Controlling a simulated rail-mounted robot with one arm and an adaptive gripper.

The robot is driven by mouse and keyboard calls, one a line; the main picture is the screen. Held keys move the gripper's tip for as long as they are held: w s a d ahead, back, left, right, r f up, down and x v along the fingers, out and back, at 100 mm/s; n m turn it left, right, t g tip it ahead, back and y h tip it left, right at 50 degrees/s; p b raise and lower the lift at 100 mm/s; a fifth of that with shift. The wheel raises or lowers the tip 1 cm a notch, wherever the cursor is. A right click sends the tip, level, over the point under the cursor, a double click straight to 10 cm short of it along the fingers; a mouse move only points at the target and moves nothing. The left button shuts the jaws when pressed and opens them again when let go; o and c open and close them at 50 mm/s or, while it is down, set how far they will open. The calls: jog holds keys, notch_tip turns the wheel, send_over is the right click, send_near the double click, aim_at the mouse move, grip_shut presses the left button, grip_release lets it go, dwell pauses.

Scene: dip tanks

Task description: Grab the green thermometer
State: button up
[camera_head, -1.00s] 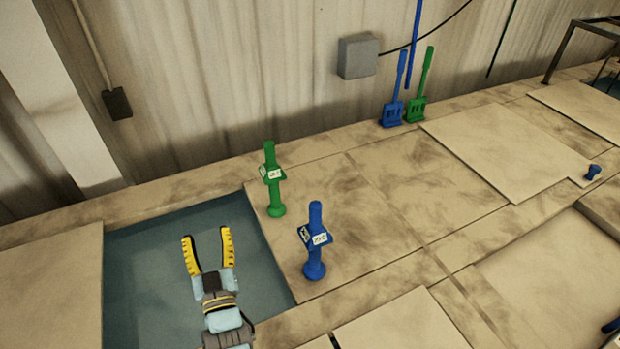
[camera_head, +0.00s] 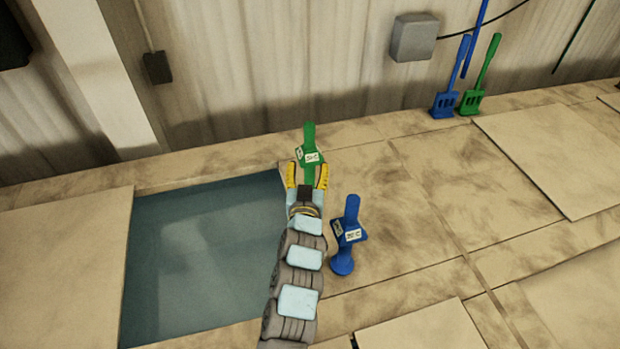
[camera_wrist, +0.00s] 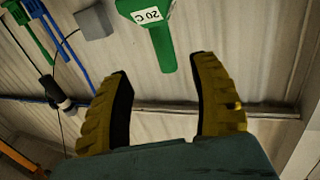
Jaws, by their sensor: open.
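The green thermometer (camera_head: 309,142) stands upright on the stone surface at the right edge of the open tank. Its lower part is hidden behind my gripper in the head view. In the wrist view the green thermometer (camera_wrist: 158,40) shows its white "20 C" label, ahead of and between the finger directions. My gripper (camera_head: 307,172) is open, with its yellow fingers on either side of the thermometer's lower stem as seen from the head. In the wrist view the gripper's fingers (camera_wrist: 168,90) are spread with nothing held between them.
A blue thermometer (camera_head: 345,240) stands close to the right of my arm. The open tank (camera_head: 200,260) lies to the left. Blue (camera_head: 446,100) and green (camera_head: 472,98) paddles lean on the back wall, near a grey box (camera_head: 414,37).

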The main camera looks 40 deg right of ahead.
aim_at(309, 143)
jog(key=x, duration=0.4)
jog(key=shift+f+b, duration=0.1)
jog(key=shift+b, duration=0.2)
jog(key=shift+x, duration=2.4)
jog(key=shift+w+d+b, duration=0.35)
jog(key=shift+w+b, duration=0.3)
jog(key=shift+b, duration=0.05)
jog(key=shift+w+d+b, duration=0.4)
jog(key=shift+d+b, duration=0.05)
jog(key=shift+b, duration=0.05)
grip_shut()
